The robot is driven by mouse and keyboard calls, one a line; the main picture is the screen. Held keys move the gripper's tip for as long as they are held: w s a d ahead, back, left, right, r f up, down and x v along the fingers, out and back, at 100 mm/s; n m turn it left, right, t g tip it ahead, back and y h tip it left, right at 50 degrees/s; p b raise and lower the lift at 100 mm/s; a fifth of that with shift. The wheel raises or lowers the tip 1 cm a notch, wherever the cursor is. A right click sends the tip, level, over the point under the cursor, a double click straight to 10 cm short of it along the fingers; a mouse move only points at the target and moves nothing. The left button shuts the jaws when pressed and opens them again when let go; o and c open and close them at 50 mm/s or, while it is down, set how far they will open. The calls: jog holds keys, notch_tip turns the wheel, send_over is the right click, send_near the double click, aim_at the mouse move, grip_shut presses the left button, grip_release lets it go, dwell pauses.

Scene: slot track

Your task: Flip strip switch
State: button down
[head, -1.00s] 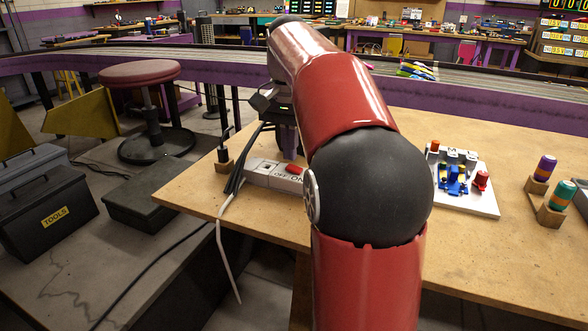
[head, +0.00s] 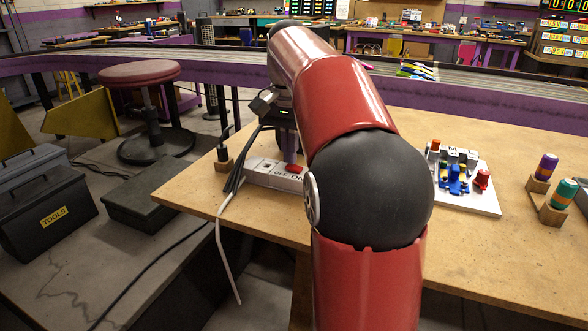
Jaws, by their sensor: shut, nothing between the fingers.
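A light grey power strip (head: 262,178) lies near the left front edge of the wooden table. Its red rocker switch (head: 294,168) is at the right end of what shows, with OFF and ON lettering beside it. My gripper (head: 289,154) points down with its fingers shut and empty. Its tips are at the red switch, covering part of it. I cannot tell whether they touch or press it. My red and black arm hides the strip's right end.
Black cables and a white cord (head: 226,235) hang at the strip's left end. A white board (head: 480,200) with small coloured parts lies to the right of my arm. Wooden stands with coloured rollers (head: 547,168) are farther right. The table between them is clear.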

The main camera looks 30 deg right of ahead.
jog(key=shift+f, duration=0.4)
notch_tip(320, 180, up, 5)
jog(key=p, duration=0.4)
jog(key=shift+r, duration=1)
jog(key=shift+a, duration=0.1)
jog(key=s+a+f+n+t, duration=0.2)
jog(key=s+a+f+n, duration=0.3)
jog(key=s, duration=0.5)
jog(key=s+a+f+n+t, duration=0.3)
jog(key=s+a+f+n, duration=0.2)
jog(key=s+a+f, duration=0.3)
notch_tip(320, 180, down, 2)
jog(key=shift+s+a+f+t, duration=0.25)
jog(key=shift+s+a+t, duration=0.05)
jog(key=shift+s, duration=0.8)
